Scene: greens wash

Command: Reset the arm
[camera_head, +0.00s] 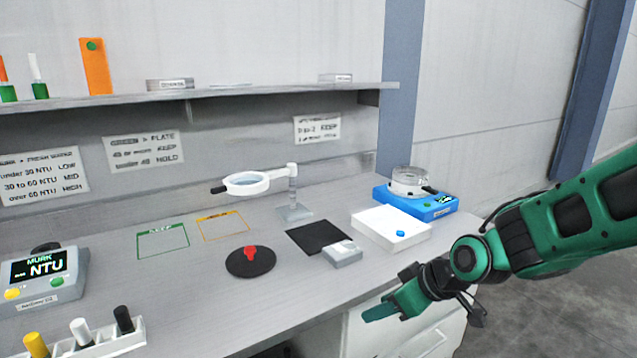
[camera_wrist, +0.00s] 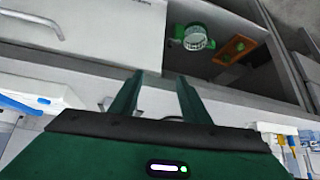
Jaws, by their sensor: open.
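My green arm reaches in from the right in the head view. My gripper (camera_head: 393,308) hangs in front of the bench's front edge, over the white drawers (camera_head: 415,335), apart from everything on the bench. In the wrist view my gripper (camera_wrist: 158,85) shows two green fingers spread apart with nothing between them. Beyond them lies an open drawer or compartment (camera_wrist: 245,20) holding a green-and-clear round item (camera_wrist: 193,38) and an orange block (camera_wrist: 236,49).
The bench carries a turbidity meter (camera_head: 42,277), a vial rack (camera_head: 110,340), a magnifier (camera_head: 247,183), a black disc with a red piece (camera_head: 250,262), a white tray (camera_head: 390,240) and a blue device (camera_head: 420,207). A shelf (camera_head: 220,95) runs above. Open floor (camera_head: 530,300) lies right.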

